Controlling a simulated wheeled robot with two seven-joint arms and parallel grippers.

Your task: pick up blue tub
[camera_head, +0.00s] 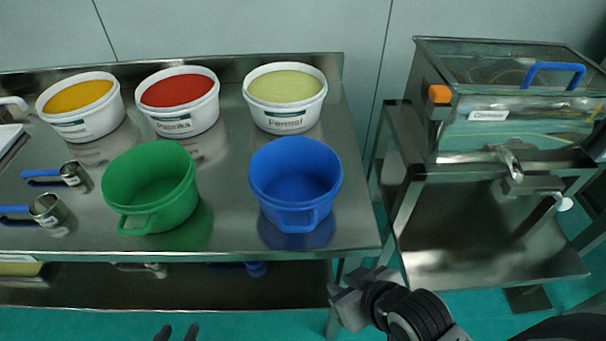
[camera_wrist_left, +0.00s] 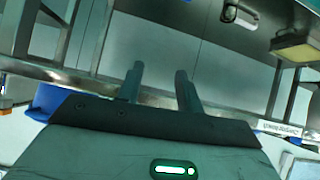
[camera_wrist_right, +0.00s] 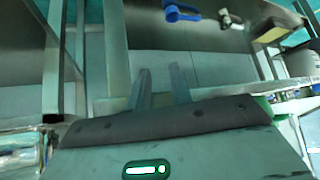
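The blue tub (camera_head: 296,180) stands upright and looks empty, near the front right of the steel table, its handle facing the front edge. My left gripper (camera_head: 177,333) is below the table's front edge, to the left of the tub and apart from it; its two fingers are spread with nothing between them in the left wrist view (camera_wrist_left: 160,85). My right gripper (camera_head: 347,296) is in front of the table's right corner, below and right of the tub. Its fingers are parted and empty in the right wrist view (camera_wrist_right: 161,85).
A green tub (camera_head: 150,190) stands left of the blue tub. Behind are white buckets of yellow (camera_head: 82,118), red (camera_head: 180,118) and pale green (camera_head: 286,115) powder. Metal scoops (camera_head: 47,208) lie at the left. A sieve machine (camera_head: 515,110) stands on a frame at right.

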